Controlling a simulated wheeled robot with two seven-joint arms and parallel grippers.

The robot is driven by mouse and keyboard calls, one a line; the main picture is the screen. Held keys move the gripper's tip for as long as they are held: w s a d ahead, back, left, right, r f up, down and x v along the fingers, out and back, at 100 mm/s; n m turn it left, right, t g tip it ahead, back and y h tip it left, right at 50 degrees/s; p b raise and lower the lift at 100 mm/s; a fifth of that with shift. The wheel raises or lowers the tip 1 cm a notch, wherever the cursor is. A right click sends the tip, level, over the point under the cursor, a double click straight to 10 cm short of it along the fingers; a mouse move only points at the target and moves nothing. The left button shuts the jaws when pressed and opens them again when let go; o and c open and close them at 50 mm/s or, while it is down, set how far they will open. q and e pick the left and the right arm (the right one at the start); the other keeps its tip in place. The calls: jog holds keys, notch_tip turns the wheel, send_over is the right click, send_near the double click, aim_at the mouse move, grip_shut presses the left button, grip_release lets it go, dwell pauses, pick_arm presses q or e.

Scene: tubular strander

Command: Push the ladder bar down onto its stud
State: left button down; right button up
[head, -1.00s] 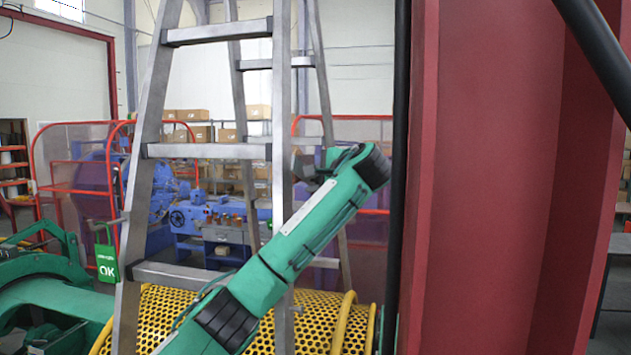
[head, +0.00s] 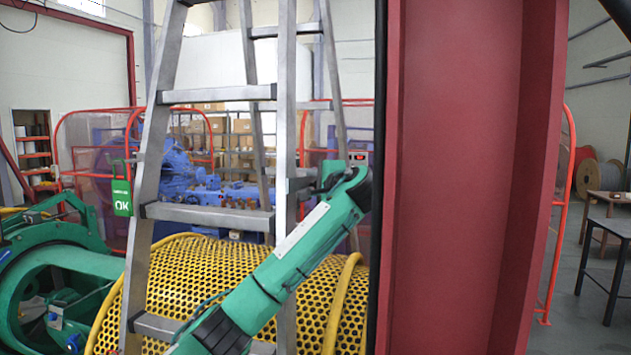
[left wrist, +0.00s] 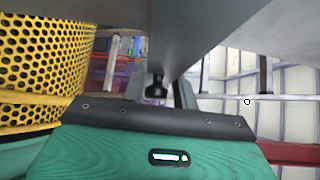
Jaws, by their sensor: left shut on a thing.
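The grey metal stepladder (head: 286,130) stands upright in the head view, with flat rungs and a green OK tag (head: 121,197) on its left rail. My left gripper (head: 303,184) is at the ladder's right rail, between two rungs. Its fingers are mostly hidden there. In the left wrist view my left gripper (left wrist: 159,82) is shut, with a small dark knob-like piece (left wrist: 157,86) between the fingers, just under a broad grey metal surface (left wrist: 210,30). I take the held piece to be part of the ladder bar. The stud cannot be made out. My right gripper is out of view.
A wide red steel column (head: 455,180) stands close on the right of my arm. A yellow perforated guard drum (head: 200,270) lies behind the ladder, and it shows in the left wrist view (left wrist: 45,60). A green machine frame (head: 60,262) is at left.

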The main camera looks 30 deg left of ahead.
pick_arm(q)
notch_tip(320, 180, down, 10)
jog(key=n+y+b, duration=0.1)
jog(key=b, duration=0.5)
jog(key=shift+s+d+f+t+b, duration=0.2)
jog(key=shift+s+t+b, duration=0.1)
jog(key=shift+b, duration=0.1)
jog(key=c, duration=1.3)
grip_release()
jog(key=shift+s, duration=0.1)
